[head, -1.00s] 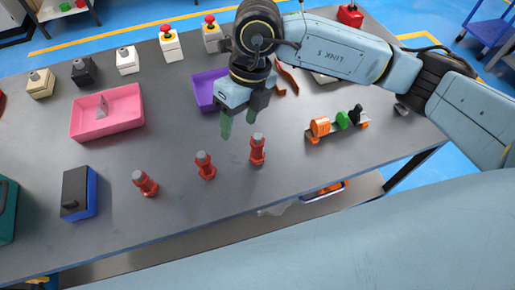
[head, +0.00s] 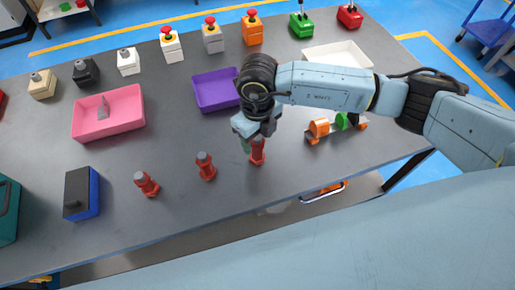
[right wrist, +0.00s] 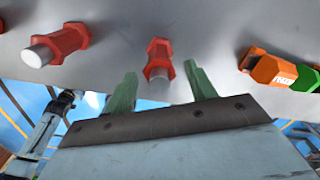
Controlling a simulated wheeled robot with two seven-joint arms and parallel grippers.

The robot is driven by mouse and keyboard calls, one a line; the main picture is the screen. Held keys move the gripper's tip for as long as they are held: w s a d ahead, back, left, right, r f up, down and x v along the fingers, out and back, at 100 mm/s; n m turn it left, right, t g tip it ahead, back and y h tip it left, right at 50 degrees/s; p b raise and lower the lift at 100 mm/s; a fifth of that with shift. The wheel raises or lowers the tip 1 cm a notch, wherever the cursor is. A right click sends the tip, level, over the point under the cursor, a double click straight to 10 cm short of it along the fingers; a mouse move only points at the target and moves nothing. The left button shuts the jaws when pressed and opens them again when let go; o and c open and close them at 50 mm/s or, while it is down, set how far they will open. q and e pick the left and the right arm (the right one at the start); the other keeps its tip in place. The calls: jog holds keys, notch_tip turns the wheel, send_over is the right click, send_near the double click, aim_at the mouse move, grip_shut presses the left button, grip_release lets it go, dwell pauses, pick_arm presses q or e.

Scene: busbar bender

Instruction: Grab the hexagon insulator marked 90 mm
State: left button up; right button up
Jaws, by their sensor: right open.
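Three red insulators with grey tops stand in a row near the table's front edge: a left one (head: 146,184), a middle one (head: 206,166) and a right one (head: 257,157). No 90 mm marking is readable on them. My right gripper (head: 250,143) is open at the right insulator and partly covers it in the head view. In the right wrist view, that insulator (right wrist: 158,58) shows between the two green fingers (right wrist: 160,88), apart from both. Another red insulator (right wrist: 58,45) shows to the left there.
Orange and green parts (head: 330,127) lie to the right of the gripper. A purple tray (head: 214,92), a pink tray (head: 107,113) and a white tray (head: 338,55) sit behind. A blue-black box (head: 82,193) stands at left. Several button boxes line the back edge.

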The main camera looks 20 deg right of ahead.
jog(key=shift+f, duration=1.2)
jog(key=c, duration=1.1)
jog(key=shift+o, duration=0.2)
jog(key=shift+r, duration=0.1)
